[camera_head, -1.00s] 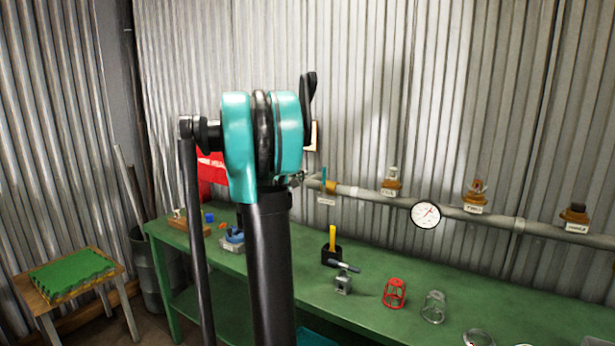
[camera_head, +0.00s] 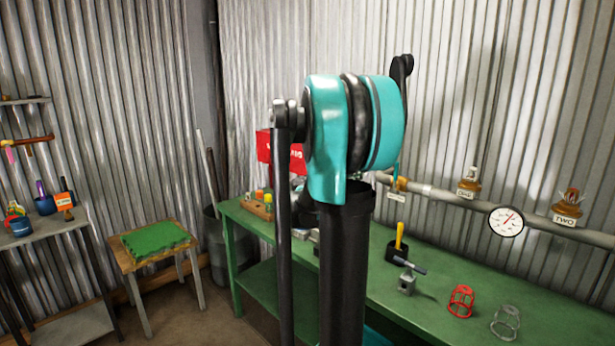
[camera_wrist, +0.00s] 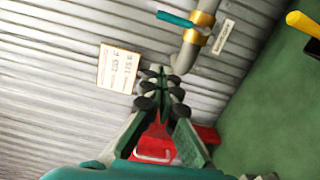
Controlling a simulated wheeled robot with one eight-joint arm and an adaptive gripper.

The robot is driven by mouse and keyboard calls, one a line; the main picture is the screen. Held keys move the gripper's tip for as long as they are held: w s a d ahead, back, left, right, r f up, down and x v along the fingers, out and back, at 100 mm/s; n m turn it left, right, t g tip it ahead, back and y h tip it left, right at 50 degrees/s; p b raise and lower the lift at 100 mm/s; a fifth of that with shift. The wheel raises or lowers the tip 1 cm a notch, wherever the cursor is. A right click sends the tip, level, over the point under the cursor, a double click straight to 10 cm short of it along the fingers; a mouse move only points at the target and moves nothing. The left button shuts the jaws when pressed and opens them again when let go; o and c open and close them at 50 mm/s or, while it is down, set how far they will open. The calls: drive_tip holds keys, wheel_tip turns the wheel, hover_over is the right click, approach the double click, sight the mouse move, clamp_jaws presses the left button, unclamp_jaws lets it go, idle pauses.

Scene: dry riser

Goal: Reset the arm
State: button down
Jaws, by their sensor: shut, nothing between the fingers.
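My gripper (camera_wrist: 162,78) shows in the wrist view, its fingers together and nothing between them. It hangs in front of the corrugated wall, with a red box (camera_wrist: 185,143) behind its base. In the head view my teal and black arm stands upright in the middle of the picture and hides part of the bench and wall. I cannot make out the fingertips in the head view.
The green workbench (camera_head: 440,305) runs along the wall. On it are a yellow-handled tool (camera_head: 399,237), a small grey vise (camera_head: 407,283), a red cage (camera_head: 461,300) and a grey cage (camera_head: 506,322). A pipe with a gauge (camera_head: 506,222) runs above. A wooden stool (camera_head: 139,262) stands left.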

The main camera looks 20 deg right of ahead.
drive_tip(key=s+a+f+m+y, duration=0.1)
drive_tip(key=s+a+f+y, duration=0.4)
drive_tip(key=a+f, duration=0.5)
drive_tip(key=s+a+f+m+g+y, duration=0.1)
drive_tip(key=s+a+f+m+y, duration=0.1)
drive_tip(key=s+a+f+y, duration=0.4)
drive_tip(key=s+a+f+m+g+y, duration=0.1)
drive_tip(key=s+a+f+y, duration=0.5)
drive_tip(key=s+a+f, duration=0.6)
drive_tip(key=a+f+m, duration=0.1)
drive_tip(key=a+f, duration=0.1)
drive_tip(key=a, duration=0.4)
drive_tip(key=shift+f, duration=0.1)
